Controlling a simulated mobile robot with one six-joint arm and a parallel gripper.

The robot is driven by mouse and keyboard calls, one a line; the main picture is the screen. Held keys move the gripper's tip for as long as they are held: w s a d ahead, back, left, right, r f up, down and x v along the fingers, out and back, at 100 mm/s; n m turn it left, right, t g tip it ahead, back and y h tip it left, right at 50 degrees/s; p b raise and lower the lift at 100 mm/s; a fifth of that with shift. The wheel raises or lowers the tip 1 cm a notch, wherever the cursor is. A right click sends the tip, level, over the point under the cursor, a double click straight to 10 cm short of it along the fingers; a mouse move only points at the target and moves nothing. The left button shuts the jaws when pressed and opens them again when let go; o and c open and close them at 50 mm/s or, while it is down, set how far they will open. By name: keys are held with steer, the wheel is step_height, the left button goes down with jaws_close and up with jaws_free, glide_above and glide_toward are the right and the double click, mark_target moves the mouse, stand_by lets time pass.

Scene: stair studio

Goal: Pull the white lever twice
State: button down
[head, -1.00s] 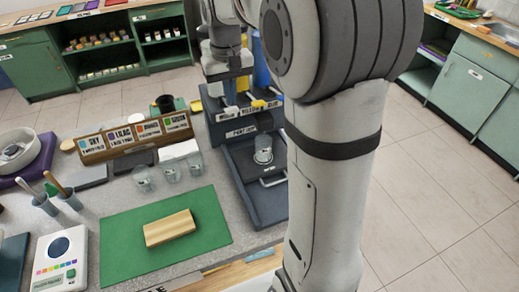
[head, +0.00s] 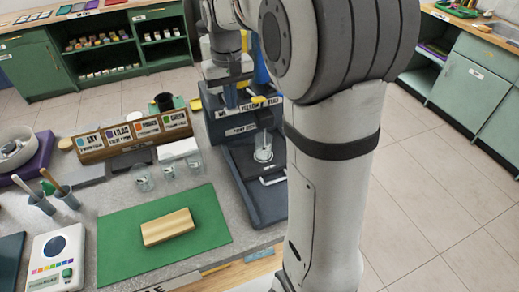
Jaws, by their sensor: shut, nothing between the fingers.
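The white lever cannot be made out; my wrist and gripper cover that part of the dispenser. My gripper (head: 229,98) is shut and empty, pointing down at the dispenser's top, close to the label row. Whether it touches a lever cannot be told. A clear glass (head: 263,152) stands on the dispenser's dark base, below a dark part (head: 264,118). My arm hides the dispenser's right side.
A white handle (head: 273,181) lies on the dispenser base. Several clear cups (head: 168,172) and a wooden label rack (head: 134,138) stand to its left. A green mat (head: 120,255) with a wooden block (head: 167,227) is in front. A scale (head: 57,257) sits front left.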

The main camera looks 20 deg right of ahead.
steer(key=shift+f+b, duration=1.1)
steer(key=shift+f, duration=0.7)
steer(key=shift+r, duration=0.1)
steer(key=shift+r+p, duration=2.55)
steer(key=shift+r, duration=0.5)
step_height(320, 180, up, 6)
steer(key=p, duration=0.4)
steer(key=shift+p, duration=0.4)
steer(key=shift+s, duration=0.1)
